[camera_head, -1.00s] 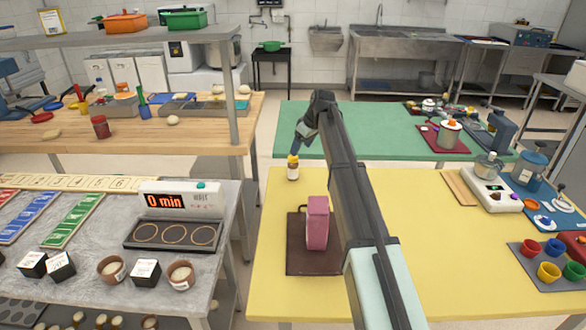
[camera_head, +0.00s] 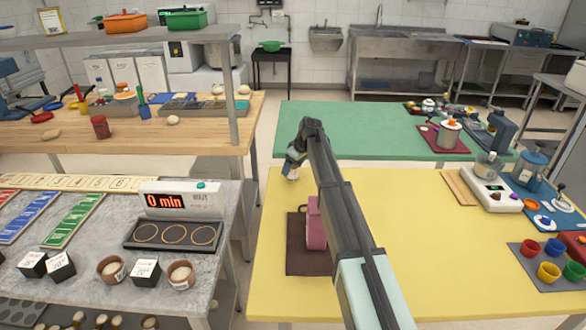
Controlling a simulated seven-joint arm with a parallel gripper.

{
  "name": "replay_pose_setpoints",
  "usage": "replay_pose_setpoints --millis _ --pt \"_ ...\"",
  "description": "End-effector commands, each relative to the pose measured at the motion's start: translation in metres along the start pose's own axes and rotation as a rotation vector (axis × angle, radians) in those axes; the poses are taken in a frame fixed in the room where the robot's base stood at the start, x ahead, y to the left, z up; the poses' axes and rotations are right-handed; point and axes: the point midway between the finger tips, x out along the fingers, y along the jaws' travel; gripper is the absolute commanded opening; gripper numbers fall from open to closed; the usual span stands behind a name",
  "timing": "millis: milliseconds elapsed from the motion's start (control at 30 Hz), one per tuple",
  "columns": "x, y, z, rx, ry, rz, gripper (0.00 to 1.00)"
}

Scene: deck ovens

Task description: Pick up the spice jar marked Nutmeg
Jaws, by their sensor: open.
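A small jar (camera_head: 291,175) stands near the far left edge of the yellow table. It showed a yellow cap and a pale body earlier. Its label is too small to read, so I cannot tell whether it says Nutmeg. My gripper (camera_head: 292,163) is open and points down at the jar, and it hides the cap and upper part. I cannot tell whether the fingers are around the jar or just in front of it or above it.
A pink block-like object (camera_head: 316,225) stands on a brown mat (camera_head: 305,262) nearer me, partly behind my arm. A red jar (camera_head: 100,127) stands on the wooden table.

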Motion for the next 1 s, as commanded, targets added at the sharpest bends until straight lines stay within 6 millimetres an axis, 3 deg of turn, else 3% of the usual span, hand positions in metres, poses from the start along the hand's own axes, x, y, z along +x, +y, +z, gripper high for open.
replay_pose_setpoints --millis 200,833,1000 --pt "0.0006 0.0 -0.0001 0.0 0.001 0.001 0.75" --pt "0.0002 0.0001 -0.0002 0.0 0.001 0.001 0.15" --pt "0.0 0.0002 -0.0004 0.0 0.001 0.001 0.12"
